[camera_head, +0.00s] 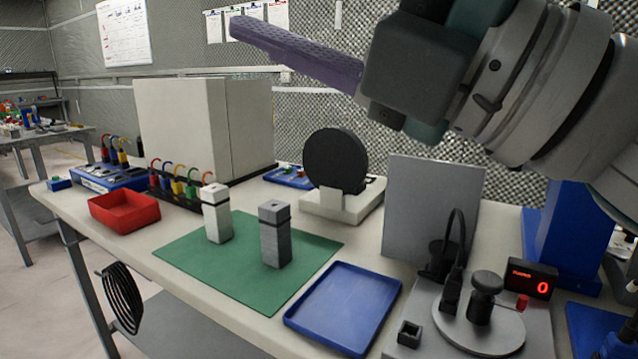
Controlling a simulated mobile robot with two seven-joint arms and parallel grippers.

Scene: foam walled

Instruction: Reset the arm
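My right arm comes in from the upper right, raised above the workbench. Its gripper (242,29) has a long purple ridged finger that points to the upper left, well above the bench. Only one finger can be told apart, so I cannot see whether the gripper is open or shut. No object shows at its tip. My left arm and gripper are not in view.
The bench holds a green mat (190,262) with a white block (217,220) and a grey block (275,245), a red tray (104,203), a blue tray (315,285), a black disc on a stand (335,160), a large white box (175,125) and a counter (531,276).

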